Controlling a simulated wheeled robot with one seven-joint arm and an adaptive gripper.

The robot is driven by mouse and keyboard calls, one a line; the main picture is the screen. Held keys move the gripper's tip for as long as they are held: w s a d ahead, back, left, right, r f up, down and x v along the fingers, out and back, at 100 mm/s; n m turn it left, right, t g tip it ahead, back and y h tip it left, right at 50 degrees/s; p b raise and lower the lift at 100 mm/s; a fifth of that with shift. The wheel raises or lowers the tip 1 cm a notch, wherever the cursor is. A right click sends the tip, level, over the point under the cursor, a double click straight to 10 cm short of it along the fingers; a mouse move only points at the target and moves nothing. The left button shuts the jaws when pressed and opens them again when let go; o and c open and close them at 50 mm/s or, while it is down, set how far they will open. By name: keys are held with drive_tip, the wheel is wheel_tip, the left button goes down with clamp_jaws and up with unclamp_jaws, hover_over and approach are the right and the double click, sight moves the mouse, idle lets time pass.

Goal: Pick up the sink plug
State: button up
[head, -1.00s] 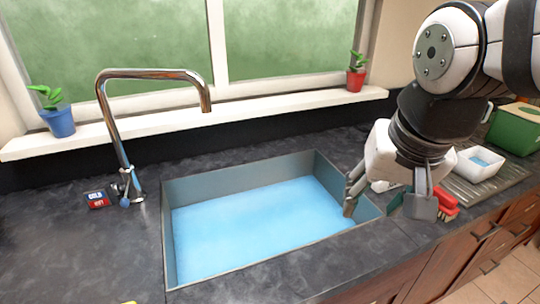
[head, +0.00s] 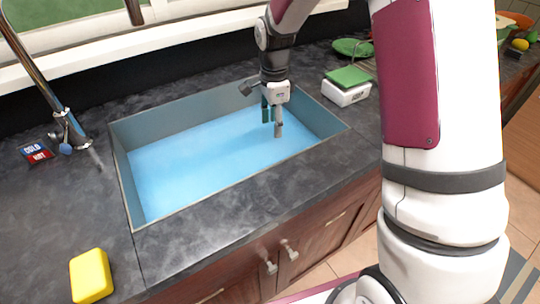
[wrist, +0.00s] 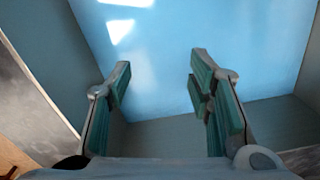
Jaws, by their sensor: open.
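The sink (head: 122,165) is a grey rectangular basin holding bright blue water. My gripper (head: 272,126) points down inside the sink's outline, over the right half of the water. In the wrist view my gripper (wrist: 160,78) has its two green-padded fingers apart with nothing between them. Blue water (wrist: 190,30) and grey sink walls lie beyond the fingertips. I cannot make out a sink plug in either view. I cannot tell whether the fingertips touch the water.
A tall metal faucet (head: 35,80) stands left of the sink, beside a cold/hot sign (head: 36,152). A yellow sponge (head: 91,276) lies on the dark counter at front left. A white container with a green top (head: 347,88) stands right of the sink.

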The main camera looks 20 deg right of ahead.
sight(272, 155)
drive_tip(key=f, duration=1.4)
drive_tip(key=shift+w+f, duration=0.25)
drive_tip(key=shift+w, duration=0.05)
clamp_jaws()
